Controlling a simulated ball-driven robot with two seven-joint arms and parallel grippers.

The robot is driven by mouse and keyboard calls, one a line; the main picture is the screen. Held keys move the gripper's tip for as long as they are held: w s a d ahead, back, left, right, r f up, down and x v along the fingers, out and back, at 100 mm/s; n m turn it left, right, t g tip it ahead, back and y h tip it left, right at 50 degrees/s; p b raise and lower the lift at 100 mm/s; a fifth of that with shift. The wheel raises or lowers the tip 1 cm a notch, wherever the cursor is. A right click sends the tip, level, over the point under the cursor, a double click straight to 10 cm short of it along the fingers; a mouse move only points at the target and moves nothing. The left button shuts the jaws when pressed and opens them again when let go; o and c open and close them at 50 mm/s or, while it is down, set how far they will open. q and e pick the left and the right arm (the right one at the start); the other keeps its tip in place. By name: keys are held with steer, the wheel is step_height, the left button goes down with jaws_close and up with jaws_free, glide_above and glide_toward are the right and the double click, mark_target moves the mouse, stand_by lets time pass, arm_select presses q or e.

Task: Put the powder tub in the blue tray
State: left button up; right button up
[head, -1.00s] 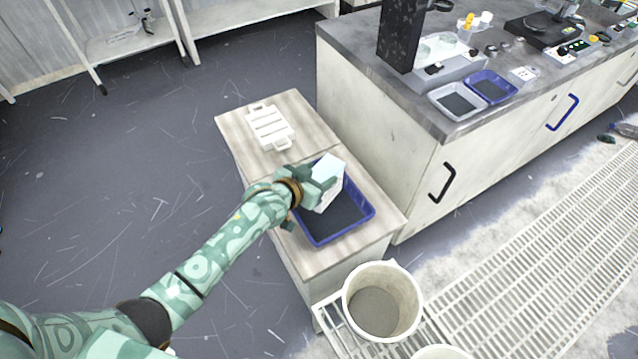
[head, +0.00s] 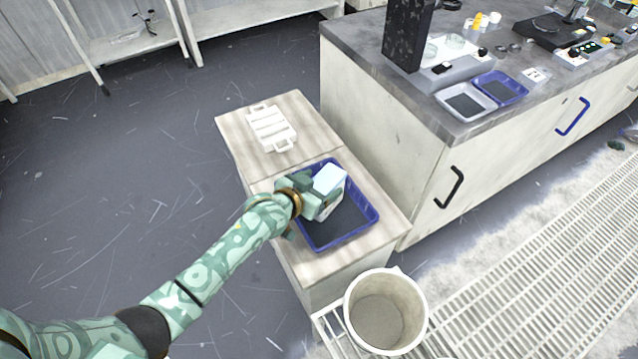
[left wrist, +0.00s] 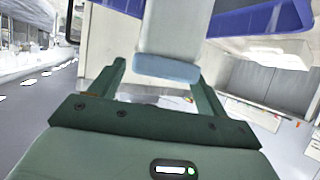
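The powder tub, white with a pale blue lid (head: 330,177), is inside the blue tray's outline in the head view. My left gripper (head: 318,196) is at the tub, with a finger on each side of it. In the left wrist view the tub (left wrist: 175,25) shows between the fingers (left wrist: 160,80), its lid close to them. The blue tray (head: 366,225) stands on the wooden-topped cabinet, its dark floor largely bare. I cannot tell whether the tub's base touches the tray floor. My right gripper is not in view.
A white rack with handles (head: 271,128) lies behind the tray on the same cabinet top. A bucket (head: 386,312) stands in front on a slatted stand. The grey counter (head: 440,115) at right carries a grey tray (head: 466,103) and another blue tray (head: 503,88).

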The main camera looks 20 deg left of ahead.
arm_select(q)
steer(key=shift+s+r, duration=0.1)
steer(key=shift+r, duration=0.15)
steer(key=p+v, duration=0.6)
steer(key=v, duration=0.5)
steer(key=shift+s, duration=0.4)
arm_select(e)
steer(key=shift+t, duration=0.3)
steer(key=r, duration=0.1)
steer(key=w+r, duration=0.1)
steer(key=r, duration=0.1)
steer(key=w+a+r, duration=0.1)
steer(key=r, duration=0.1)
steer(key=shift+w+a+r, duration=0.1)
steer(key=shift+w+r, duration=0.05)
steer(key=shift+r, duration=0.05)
